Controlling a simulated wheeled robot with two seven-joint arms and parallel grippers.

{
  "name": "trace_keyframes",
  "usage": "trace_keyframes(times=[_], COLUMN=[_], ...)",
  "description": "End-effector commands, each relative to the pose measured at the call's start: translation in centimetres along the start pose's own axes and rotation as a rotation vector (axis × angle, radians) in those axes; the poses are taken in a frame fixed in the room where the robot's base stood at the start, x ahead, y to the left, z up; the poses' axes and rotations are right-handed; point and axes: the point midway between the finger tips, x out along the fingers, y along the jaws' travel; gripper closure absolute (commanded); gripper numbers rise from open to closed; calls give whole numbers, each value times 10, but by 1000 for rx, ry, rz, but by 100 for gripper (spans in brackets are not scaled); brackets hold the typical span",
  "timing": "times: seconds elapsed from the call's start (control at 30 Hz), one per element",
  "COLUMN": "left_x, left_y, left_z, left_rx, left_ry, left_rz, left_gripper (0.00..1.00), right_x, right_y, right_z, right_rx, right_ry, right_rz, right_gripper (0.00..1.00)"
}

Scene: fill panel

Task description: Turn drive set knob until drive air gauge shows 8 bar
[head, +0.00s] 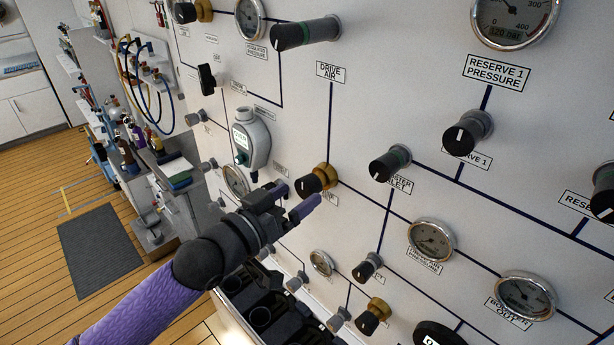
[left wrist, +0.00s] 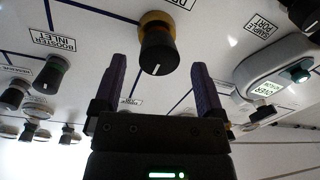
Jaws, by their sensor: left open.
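A black knob on a brass collar (head: 312,182) stands out from the white panel, below the DRIVE AIR label; its own label is mostly hidden by my gripper. It shows in the left wrist view (left wrist: 157,52) with a white pointer line. My left gripper (head: 293,199) is open, its purple fingers spread either side of the knob in the wrist view. The knob is not gripped; I cannot tell the exact gap. A round gauge (head: 431,240) has a label that seems to read drive air pressure. Its needle is too small to read. My right gripper is not in view.
A grey boxed device (head: 251,140) projects from the panel at the upper left of my gripper. Black holders (head: 262,315) lie below my arm. Wooden floor is open at left.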

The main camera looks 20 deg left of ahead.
Motion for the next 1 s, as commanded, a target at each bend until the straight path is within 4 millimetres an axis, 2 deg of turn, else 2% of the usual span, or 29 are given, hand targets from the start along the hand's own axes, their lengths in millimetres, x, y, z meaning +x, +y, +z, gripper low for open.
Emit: trace_keyframes(times=[0.1, 0.2, 0.53, 0.9, 0.97, 1.0], left_x=[20, 30, 35, 35, 35, 35], left_y=[0, 0, 0, 0, 0, 0], left_z=[-2, -1, 0, 0, 0, 0], left_rx=[-1, 1, 2, 2, 2, 5], left_ry=[2, 0, -1, -1, -1, -1], left_rz=[0, -1, 0, 0, 0, 0], left_gripper=[9, 9, 9, 88, 100, 100], right_x=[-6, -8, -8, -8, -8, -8], right_y=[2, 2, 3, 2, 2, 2], right_z=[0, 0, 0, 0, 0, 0], right_rx=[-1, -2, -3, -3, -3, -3], right_ry=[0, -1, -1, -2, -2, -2], right_rz=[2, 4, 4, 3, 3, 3], right_gripper=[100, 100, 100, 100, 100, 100])
